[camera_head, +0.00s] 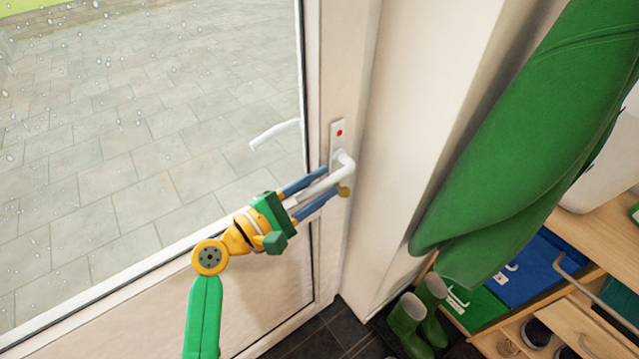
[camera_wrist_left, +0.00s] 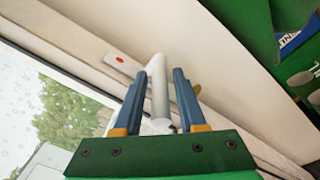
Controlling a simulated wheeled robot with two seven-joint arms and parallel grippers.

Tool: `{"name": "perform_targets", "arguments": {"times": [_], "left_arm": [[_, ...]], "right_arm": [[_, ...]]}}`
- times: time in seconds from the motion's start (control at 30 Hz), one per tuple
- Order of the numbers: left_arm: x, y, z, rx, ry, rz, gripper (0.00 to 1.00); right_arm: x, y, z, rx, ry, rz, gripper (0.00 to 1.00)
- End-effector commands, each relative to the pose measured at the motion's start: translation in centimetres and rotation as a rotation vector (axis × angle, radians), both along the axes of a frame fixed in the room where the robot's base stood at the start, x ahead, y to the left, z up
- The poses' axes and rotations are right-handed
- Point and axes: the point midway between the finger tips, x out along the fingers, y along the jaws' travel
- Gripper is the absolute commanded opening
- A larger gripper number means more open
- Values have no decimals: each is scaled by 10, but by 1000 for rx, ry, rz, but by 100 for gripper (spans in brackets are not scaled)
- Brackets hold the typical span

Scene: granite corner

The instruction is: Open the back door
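The back door (camera_head: 245,290) is a white frame with a large glass pane and looks closed against its frame. Its white lever handle (camera_head: 343,164) sits on a plate with a red mark, at the door's right edge. My left gripper (camera_head: 332,180) reaches the handle, with its two blue fingers on either side of the lever. In the left wrist view the handle (camera_wrist_left: 157,88) stands between the spread fingers (camera_wrist_left: 160,78), with gaps visible beside it. A brass-coloured key or knob (camera_head: 344,190) is just below the lever. My right gripper is not in view.
A green coat (camera_head: 530,130) hangs on the right. Green boots (camera_head: 410,325) stand on the dark floor by the door frame. A wooden shelf unit (camera_head: 580,235) with blue and green boxes is at the right. Paving lies outside the glass.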

Motion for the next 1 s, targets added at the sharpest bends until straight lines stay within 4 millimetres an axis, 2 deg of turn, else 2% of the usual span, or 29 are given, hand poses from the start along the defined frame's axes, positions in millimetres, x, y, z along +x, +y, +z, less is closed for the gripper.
{"name": "perform_targets", "arguments": {"times": [0.03, 0.1, 0.13, 1.0], "left_arm": [[0, 0, 0, 0, 0, 0, 23], [0, 0, 0, 0, 0, 0, 4], [0, 0, 0, 0, 0, 0, 0], [0, 1, 0, 0, 0, 1, 0]], "right_arm": [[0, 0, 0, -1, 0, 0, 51], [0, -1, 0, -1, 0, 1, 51], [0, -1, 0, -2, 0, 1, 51], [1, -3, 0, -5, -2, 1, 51]]}}
